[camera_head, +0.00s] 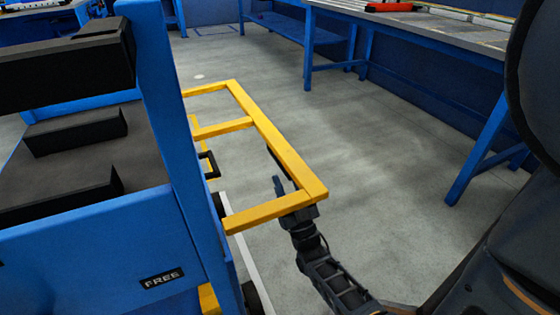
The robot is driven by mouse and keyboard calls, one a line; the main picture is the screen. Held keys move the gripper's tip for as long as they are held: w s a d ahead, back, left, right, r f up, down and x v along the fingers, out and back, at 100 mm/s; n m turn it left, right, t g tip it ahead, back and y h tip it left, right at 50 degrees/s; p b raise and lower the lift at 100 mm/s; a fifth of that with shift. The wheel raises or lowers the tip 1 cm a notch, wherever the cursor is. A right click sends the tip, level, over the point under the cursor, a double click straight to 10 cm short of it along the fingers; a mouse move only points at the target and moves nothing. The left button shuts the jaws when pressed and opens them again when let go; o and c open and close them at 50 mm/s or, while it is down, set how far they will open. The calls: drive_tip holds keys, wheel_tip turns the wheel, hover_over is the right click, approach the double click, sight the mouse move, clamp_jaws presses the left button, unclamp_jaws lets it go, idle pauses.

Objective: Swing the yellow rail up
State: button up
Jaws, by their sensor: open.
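The yellow rail (268,134) is a flat frame of bars that juts out to the right from the blue cart (182,140). It lies roughly level, with its outer long bar over the floor and its near bar running back to the cart post. My gripper (281,184) is at the near outer corner of the rail, with a finger showing just inside the frame. The rail hides part of the jaws. They are open, and I cannot tell whether they touch the bar.
The cart holds dark padded supports (75,130) and has a FREE label (161,278). A small black handle (209,164) shows below the rail. A blue workbench (420,30) stands at the back right. The grey floor (390,150) between is clear.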

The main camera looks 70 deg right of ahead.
sight(280, 161)
drive_tip(key=x, duration=0.6)
drive_tip(key=shift+a, duration=0.1)
clamp_jaws()
idle(0.5)
